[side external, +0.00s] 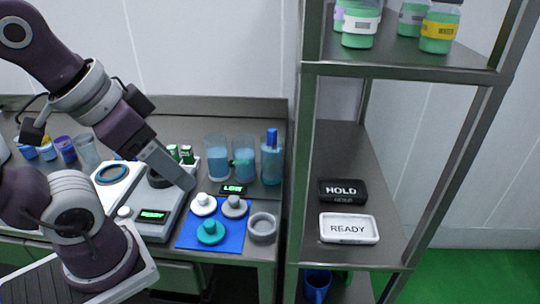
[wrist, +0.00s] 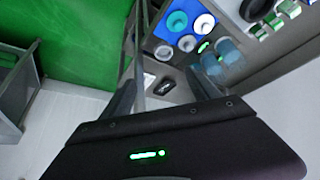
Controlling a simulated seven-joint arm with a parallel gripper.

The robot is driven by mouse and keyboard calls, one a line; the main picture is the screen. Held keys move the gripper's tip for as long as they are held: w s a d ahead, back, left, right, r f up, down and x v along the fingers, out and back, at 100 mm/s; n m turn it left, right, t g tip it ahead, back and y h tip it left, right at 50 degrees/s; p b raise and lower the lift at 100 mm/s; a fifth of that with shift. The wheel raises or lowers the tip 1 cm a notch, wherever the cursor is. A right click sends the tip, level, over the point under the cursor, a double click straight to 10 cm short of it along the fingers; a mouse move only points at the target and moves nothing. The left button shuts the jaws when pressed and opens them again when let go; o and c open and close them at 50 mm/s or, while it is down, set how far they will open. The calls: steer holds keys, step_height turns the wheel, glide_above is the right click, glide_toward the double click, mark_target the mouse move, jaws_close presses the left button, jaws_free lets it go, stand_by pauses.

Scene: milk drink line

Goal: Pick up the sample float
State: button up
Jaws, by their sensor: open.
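On a blue mat (side external: 228,240) lie three round knobbed pieces: a white one (side external: 203,204), a grey one (side external: 234,206) and a teal one (side external: 211,231). I cannot tell by any label which is the sample float. In the wrist view the teal piece (wrist: 177,21), white piece (wrist: 203,23) and grey piece (wrist: 187,43) show near the top edge, beyond the fingers. My gripper (wrist: 163,72) is open with nothing between its fingers. In the side view its hand is above the bench, left of the mat; its fingertips are not clear there.
A grey ring (side external: 262,228) sits at the mat's right edge. Blue-filled beakers (side external: 218,160) and a blue bottle (side external: 271,160) stand behind the mat. A metal shelf rack to the right holds a HOLD sign (side external: 342,191), a READY tray (side external: 348,229) and jars above.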

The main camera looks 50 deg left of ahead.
steer(key=shift+c, duration=0.2)
steer(key=c, duration=0.5)
steer(key=w+a+r+m+g, duration=0.1)
steer(key=w+r+m, duration=0.1)
steer(key=w, duration=0.4)
steer(key=w+a+r+m+g, duration=0.1)
steer(key=w+a+r+m, duration=0.15)
steer(key=w, duration=0.25)
steer(key=m+g, duration=0.4)
steer(key=m, duration=0.6)
glide_above(272, 130)
steer(key=f, duration=1)
steer(key=shift+s+d+f, duration=0.1)
steer(key=shift+d+f, duration=0.1)
steer(key=shift+d, duration=0.1)
steer(key=shift+m, duration=0.25)
steer(key=f, duration=0.7)
steer(key=shift+a+f, duration=0.1)
steer(key=shift+a, duration=0.25)
